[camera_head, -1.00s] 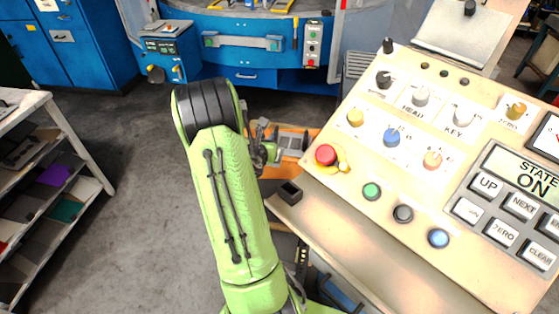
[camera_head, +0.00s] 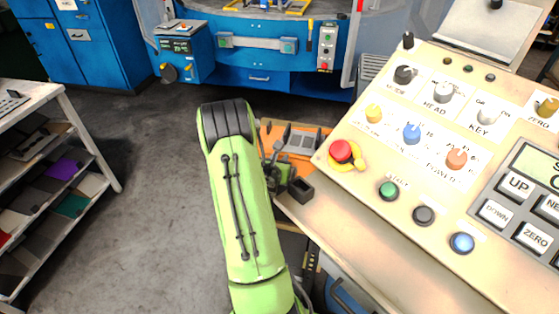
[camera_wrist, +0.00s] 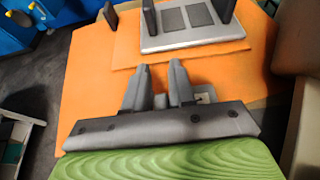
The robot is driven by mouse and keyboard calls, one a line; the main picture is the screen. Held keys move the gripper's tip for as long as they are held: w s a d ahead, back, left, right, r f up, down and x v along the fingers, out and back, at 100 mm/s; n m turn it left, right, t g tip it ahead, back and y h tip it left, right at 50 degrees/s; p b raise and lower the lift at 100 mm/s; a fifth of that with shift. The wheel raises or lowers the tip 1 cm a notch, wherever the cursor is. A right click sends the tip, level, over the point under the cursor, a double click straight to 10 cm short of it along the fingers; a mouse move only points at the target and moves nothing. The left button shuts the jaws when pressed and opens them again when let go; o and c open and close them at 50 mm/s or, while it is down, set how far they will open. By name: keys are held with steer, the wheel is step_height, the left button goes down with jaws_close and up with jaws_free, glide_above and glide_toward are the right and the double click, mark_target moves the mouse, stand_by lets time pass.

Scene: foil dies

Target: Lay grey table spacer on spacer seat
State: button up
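In the wrist view my gripper (camera_wrist: 160,66) has two grey fingers apart with a gap between them, above an orange surface (camera_wrist: 85,85). No part is clearly held between them. Beyond the fingertips lies a light grey plate (camera_wrist: 205,40) with two darker grey squares (camera_wrist: 187,17) on it and dark uprights around it. I cannot tell which piece is the spacer or the seat. A small pale piece (camera_wrist: 203,98) shows beside the right finger, partly hidden. In the head view my gripper (camera_head: 275,172) is partly hidden behind my green arm, at the orange surface's near side.
A beige control panel (camera_head: 400,165) with a red button (camera_head: 341,151) stands close on the right. A small dark open box (camera_head: 300,190) sits beside the gripper. A blue machine (camera_head: 260,60) is behind; a shelf rack (camera_head: 85,140) stands left. Floor between is clear.

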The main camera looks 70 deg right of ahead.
steer(key=o, duration=0.3)
steer(key=shift+r, duration=0.2)
steer(key=b+v, duration=0.4)
steer(key=v, duration=0.2)
steer(key=shift+a+b, duration=0.2)
steer(key=shift+b, duration=0.15)
steer(key=b, duration=0.3)
steer(key=shift+s+a+r, duration=0.1)
steer(key=shift+a+r, duration=0.1)
steer(key=shift+a, duration=0.05)
steer(key=a+b, duration=0.2)
steer(key=b, duration=0.2)
steer(key=shift+s+a, duration=0.1)
steer(key=shift+r+v, duration=0.15)
steer(key=shift+v, duration=0.6)
steer(key=shift+r+v, duration=0.15)
steer(key=shift+v, duration=0.6)
